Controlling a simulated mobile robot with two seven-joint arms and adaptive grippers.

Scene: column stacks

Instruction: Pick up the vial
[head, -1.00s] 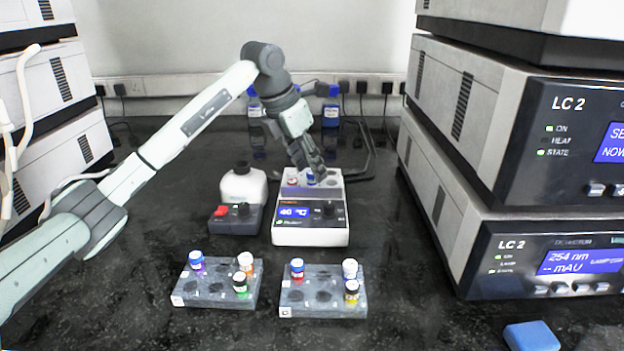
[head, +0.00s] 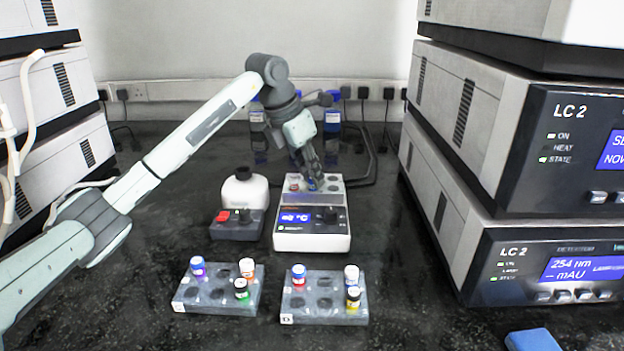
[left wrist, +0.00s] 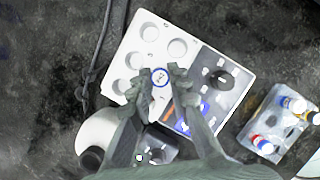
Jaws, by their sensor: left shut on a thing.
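A vial with a blue-ringed white cap (left wrist: 160,77) stands in the block of the heater (left wrist: 146,30), in a well near the display side. In the head view its blue cap (head: 312,185) shows just under my left fingertips. My left gripper (head: 313,176) reaches down from above and is shut on this vial. In the left wrist view the two fingers (left wrist: 160,84) press on it from both sides. My right gripper is not in view.
Two grey racks with capped vials stand in front, the left rack (head: 216,306) and the right rack (head: 324,317). A small mixer with a red button (head: 237,228) and a white bottle (head: 244,190) stand left of the heater. LC units (head: 480,190) line the right side.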

